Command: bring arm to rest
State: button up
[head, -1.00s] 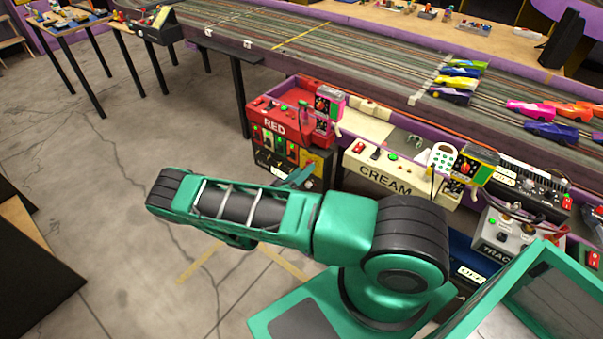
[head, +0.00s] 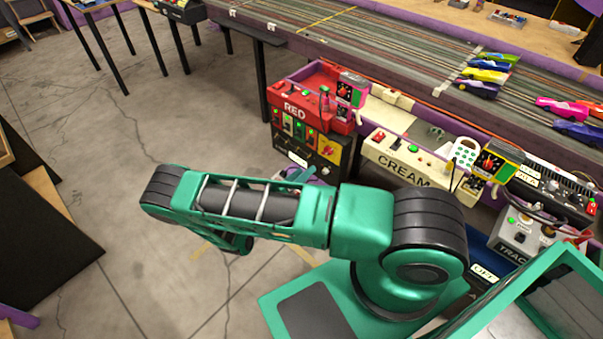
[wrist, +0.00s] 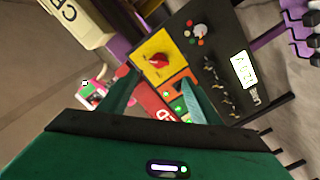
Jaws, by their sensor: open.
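My green arm (head: 360,223) is folded in the head view, its forearm lying across the picture to the left. My gripper (wrist: 157,97) shows in the wrist view with its two green fingers apart and nothing clearly held between them. In the head view the gripper is mostly hidden behind the forearm. Beyond the fingers in the wrist view is a black control panel (wrist: 222,78) with a yellow plate and a red knob (wrist: 157,60). I cannot tell how far the fingers are from it.
A red box marked RED (head: 296,110) sits on the black panel, beside a cream box (head: 395,158). The slot track (head: 380,50) with several toy cars (head: 487,75) runs behind. A grey TRACK box (head: 515,235) stands at right. The floor (head: 110,150) at left is mostly clear.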

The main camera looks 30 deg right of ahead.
jog(key=s+d+r+m+g+y, duration=0.1)
jog(key=s+d+r+g+y, duration=0.2)
jog(key=r, duration=0.5)
jog(key=s+d+r+m+g+y, duration=0.2)
jog(key=s+d+r+g+y, duration=0.2)
jog(key=r, duration=0.4)
jog(key=s+d+r+m+g+y, duration=0.1)
jog(key=s+d+r+g+y, duration=0.2)
jog(key=r, duration=0.6)
jog(key=s+a+r+n+t+y, duration=0.1)
jog(key=s+a+r+t+y, duration=0.1)
jog(key=s+r, duration=0.5)
jog(key=s+a+r+n+t+y, duration=0.1)
jog(key=s+r+y, duration=0.4)
jog(key=s, duration=0.9)
notch_tip(320, 180, up, 2)
jog(key=shift+s+a+r+n+t, duration=0.1)
jog(key=shift+s+a+n+t, duration=0.3)
jog(key=shift+a, duration=0.1)
